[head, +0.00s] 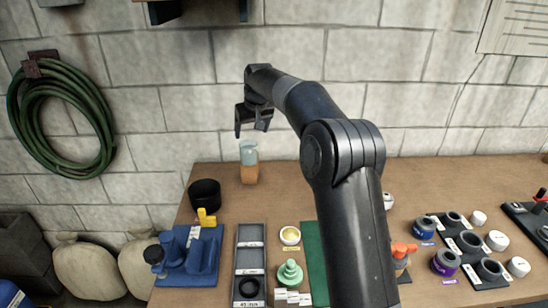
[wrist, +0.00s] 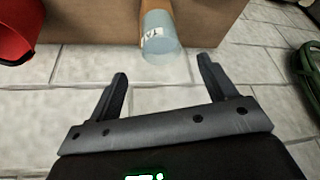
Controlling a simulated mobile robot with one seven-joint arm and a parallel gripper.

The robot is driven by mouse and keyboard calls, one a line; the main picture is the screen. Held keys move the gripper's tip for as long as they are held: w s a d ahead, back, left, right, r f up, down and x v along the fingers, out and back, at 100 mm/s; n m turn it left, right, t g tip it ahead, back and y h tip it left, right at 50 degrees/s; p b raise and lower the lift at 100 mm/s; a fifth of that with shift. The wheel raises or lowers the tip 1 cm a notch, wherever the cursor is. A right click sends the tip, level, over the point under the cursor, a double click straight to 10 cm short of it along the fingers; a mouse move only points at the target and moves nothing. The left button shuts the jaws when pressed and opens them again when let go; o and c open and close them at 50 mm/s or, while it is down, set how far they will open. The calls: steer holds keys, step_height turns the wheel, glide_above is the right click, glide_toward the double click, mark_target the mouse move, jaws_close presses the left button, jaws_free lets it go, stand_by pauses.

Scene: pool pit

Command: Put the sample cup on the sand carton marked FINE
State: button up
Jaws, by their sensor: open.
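My gripper (head: 254,125) is open and empty, held high in front of the wall at the back of the bench. In the wrist view its two fingers (wrist: 163,85) are apart with nothing between them. A clear container with orange-brown contents (head: 249,170) stands below it at the bench's back edge; it shows in the wrist view (wrist: 160,38) beyond the fingers, with a partly readable white label. A small white-rimmed round dish with yellow contents (head: 290,235) sits mid-bench. I cannot tell which item is the sample cup. No carton marked FINE can be made out.
A black pot (head: 205,194) and a blue stand (head: 188,258) are on the left. A dark tray (head: 250,238) and a green stepped piece (head: 289,273) lie nearer. Several labelled jars (head: 445,262) stand right. My arm hides the bench's middle. A red object (wrist: 15,30) shows in the wrist view.

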steer(key=s+d+r+m+h, duration=0.1)
steer(key=s+d+r, duration=0.25)
steer(key=s, duration=0.45)
steer(key=s+d+r, duration=0.3)
steer(key=s+d, duration=0.1)
steer(key=s, duration=0.4)
steer(key=s+d+r+m+h, duration=0.1)
steer(key=s+d+r, duration=0.2)
steer(key=s, duration=0.5)
steer(key=s+d+f+m, duration=0.1)
steer(key=s+d+f, duration=0.3)
steer(key=s, duration=0.9)
steer(key=s+d+f+m+t, duration=0.1)
steer(key=s+d+f, duration=0.2)
steer(key=s, duration=1)
step_height(320, 180, down, 2)
steer(key=shift+d+f+m, duration=0.15)
steer(key=shift+d+m, duration=0.15)
steer(key=shift+d, duration=0.1)
